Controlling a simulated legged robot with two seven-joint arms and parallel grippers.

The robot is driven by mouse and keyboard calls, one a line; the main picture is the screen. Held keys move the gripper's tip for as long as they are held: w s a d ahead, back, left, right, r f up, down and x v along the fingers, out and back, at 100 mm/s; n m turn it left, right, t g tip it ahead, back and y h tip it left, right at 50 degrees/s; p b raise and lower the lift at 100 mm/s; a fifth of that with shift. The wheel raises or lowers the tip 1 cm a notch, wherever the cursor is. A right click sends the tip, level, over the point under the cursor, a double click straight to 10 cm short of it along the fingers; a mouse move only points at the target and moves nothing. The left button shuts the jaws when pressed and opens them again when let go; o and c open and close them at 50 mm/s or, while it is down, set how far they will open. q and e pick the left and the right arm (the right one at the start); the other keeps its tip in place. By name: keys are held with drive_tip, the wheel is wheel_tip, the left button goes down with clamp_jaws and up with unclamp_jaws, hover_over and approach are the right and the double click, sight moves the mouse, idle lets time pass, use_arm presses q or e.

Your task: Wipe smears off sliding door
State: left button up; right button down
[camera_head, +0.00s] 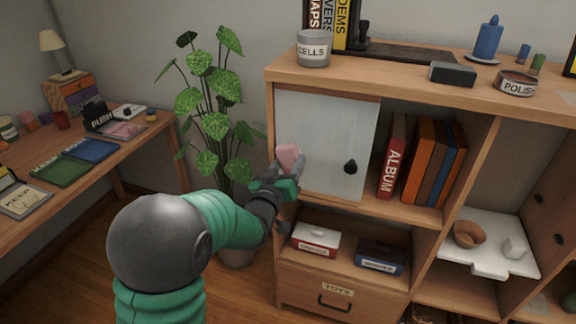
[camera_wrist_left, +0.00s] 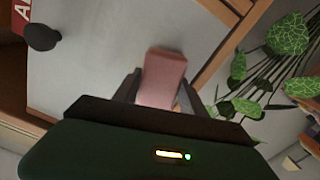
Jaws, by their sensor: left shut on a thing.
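The sliding door (camera_head: 322,142) is a pale grey panel in the upper left bay of the wooden shelf, with a dark round knob (camera_head: 350,166) toward its right side. It also fills much of the left wrist view (camera_wrist_left: 105,45). My left gripper (camera_head: 284,178) is in front of the door's lower left part, shut on a pink sponge (camera_head: 288,156). The sponge (camera_wrist_left: 162,78) sticks out beyond the fingers toward the panel; I cannot tell whether it touches. I make out no clear smears on the panel. My right gripper is not in view.
Books (camera_head: 425,160) stand in the open bay right of the door. A cup (camera_head: 313,50), a dark box (camera_head: 452,74) and a round tin (camera_head: 516,84) sit on the shelf top. A leafy plant (camera_head: 212,125) stands close to the shelf's left side. A desk (camera_head: 150,135) is at the left.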

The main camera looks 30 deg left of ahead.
use_arm(q)
drive_tip(key=shift+w, duration=0.1)
drive_tip(key=d+b, duration=0.1)
drive_tip(key=d, duration=0.3)
drive_tip(key=shift+a+r, duration=0.1)
drive_tip(key=shift+a, duration=1.9)
drive_tip(key=shift+s+d+b, duration=0.1)
drive_tip(key=shift+s+b, duration=0.2)
drive_tip(key=shift+s, duration=0.2)
drive_tip(key=shift+v, duration=2.45)
